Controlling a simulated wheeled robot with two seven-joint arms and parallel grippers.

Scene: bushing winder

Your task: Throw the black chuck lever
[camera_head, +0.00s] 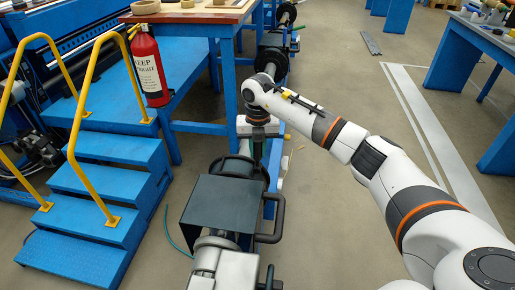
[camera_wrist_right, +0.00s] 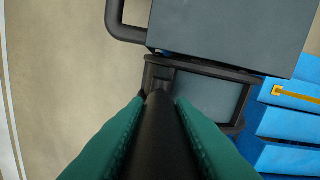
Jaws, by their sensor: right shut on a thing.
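The black chuck lever (camera_wrist_right: 163,140) shows in the right wrist view as a thick dark bar between two green finger pads. My right gripper (camera_wrist_right: 160,130) is shut on it, with one pad on each side. In the head view my right gripper (camera_head: 257,152) points down near the middle, at the end of the white arm from the right. The lever is hard to make out there, hidden by the gripper and dark parts. The black round chuck parts (camera_head: 272,62) of the winder lie behind the gripper.
Blue steps (camera_head: 105,190) with yellow rails stand at left. A red fire extinguisher (camera_head: 148,65) stands by the platform. A blue table (camera_head: 195,22) is behind, and another bench (camera_head: 485,38) is at far right. The floor (camera_head: 345,90) right of the winder is mostly clear.

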